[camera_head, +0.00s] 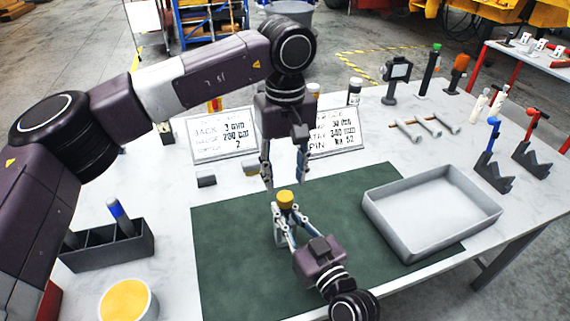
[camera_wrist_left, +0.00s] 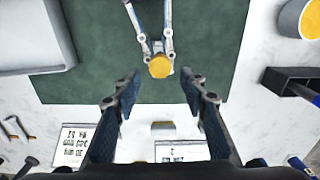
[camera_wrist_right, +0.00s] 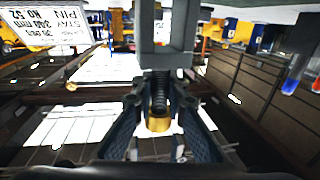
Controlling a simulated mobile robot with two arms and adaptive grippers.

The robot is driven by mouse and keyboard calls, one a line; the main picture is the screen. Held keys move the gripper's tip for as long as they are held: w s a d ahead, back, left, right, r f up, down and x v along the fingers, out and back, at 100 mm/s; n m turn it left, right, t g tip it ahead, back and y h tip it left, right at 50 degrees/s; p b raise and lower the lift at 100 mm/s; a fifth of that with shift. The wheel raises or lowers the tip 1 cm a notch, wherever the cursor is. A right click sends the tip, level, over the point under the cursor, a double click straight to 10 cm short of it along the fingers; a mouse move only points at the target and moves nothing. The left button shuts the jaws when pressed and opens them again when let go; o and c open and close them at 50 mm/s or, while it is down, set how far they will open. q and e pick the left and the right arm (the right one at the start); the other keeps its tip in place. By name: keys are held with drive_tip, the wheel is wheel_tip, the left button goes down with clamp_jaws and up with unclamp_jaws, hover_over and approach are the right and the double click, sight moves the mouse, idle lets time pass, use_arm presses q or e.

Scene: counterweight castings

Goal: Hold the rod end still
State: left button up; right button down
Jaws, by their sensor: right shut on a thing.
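My right gripper (camera_head: 284,217) reaches up from the bottom of the head view and is shut on the rod end (camera_wrist_right: 160,55). In the right wrist view, which is upside down, the rod end shows a grey block, a dark threaded shank and a brass-yellow piece (camera_wrist_right: 158,124). In the head view this yellow piece (camera_head: 285,197) is on top, and the rod end stands about upright over the green mat (camera_head: 230,245). My left gripper (camera_head: 284,180) points down just above the yellow piece. Its fingers (camera_wrist_left: 158,88) are apart and empty. The grip contact is partly hidden by the right fingers.
A grey tray (camera_head: 385,225), empty, stands to the right on the mat. Two sign cards (camera_head: 222,134) stand behind the grippers. A dark slotted holder (camera_head: 105,245) and a pot with yellow contents (camera_head: 127,300) are at left. Several tools and stands line the back right.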

use_arm(q)
drive_tip(key=n, duration=0.3)
drive_tip(key=shift+r+n, duration=0.15)
drive_tip(key=shift+n, duration=0.25)
drive_tip(key=n, duration=0.5)
drive_tip(key=shift+r, duration=0.15)
drive_tip(key=n, duration=0.4)
drive_tip(key=shift+r, duration=0.15)
drive_tip(key=n, duration=0.5)
drive_tip(key=shift+r, duration=0.15)
drive_tip(key=n, duration=0.5)
drive_tip(key=shift+r+n, duration=0.2)
drive_tip(key=shift+n, duration=0.1)
drive_tip(key=n, duration=0.3)
drive_tip(key=shift+r+n, duration=0.1)
drive_tip(key=shift+n, duration=0.2)
drive_tip(key=n, duration=0.5)
drive_tip(key=shift+r, duration=0.2)
drive_tip(key=n, duration=0.3)
drive_tip(key=shift+r+n, duration=0.1)
drive_tip(key=shift+n, duration=0.2)
